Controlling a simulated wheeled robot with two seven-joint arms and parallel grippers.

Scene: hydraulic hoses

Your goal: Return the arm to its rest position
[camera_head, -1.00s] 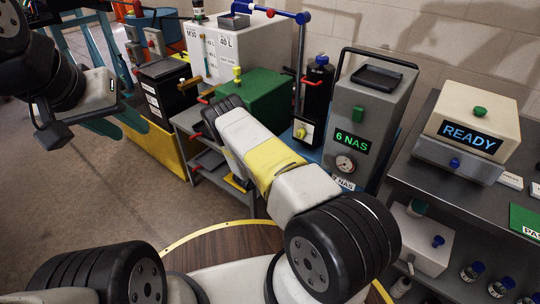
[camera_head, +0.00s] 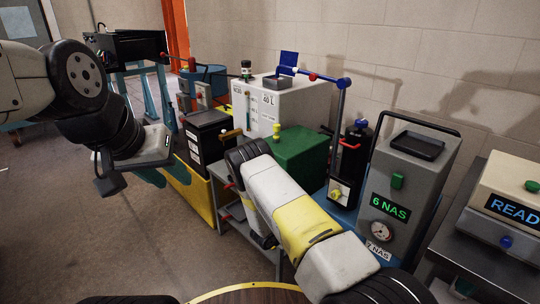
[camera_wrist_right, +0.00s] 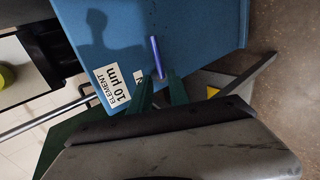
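My left arm comes in at the upper left in the head view. Its gripper (camera_head: 150,176) hangs in front of the black box and yellow bin, touching nothing I can make out; its finger gap is unclear. My right arm reaches from the bottom right toward the green box, with a white and yellow forearm (camera_head: 300,222). Its fingers are hidden in the head view. In the right wrist view my right gripper (camera_wrist_right: 161,90) shows two dark green fingers, apart and empty. Beyond them is a blue panel (camera_wrist_right: 205,35) with a purple rod (camera_wrist_right: 157,57) and a "10 µm" element label (camera_wrist_right: 114,85).
A grey cart (camera_head: 232,207) and yellow bin (camera_head: 197,190) stand near the arms. A green box (camera_head: 302,152), white tank (camera_head: 297,105), black bottle (camera_head: 354,155) and grey "6 NAS" unit (camera_head: 415,170) stand behind. A bench (camera_head: 462,243) is at right. Open floor lies left.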

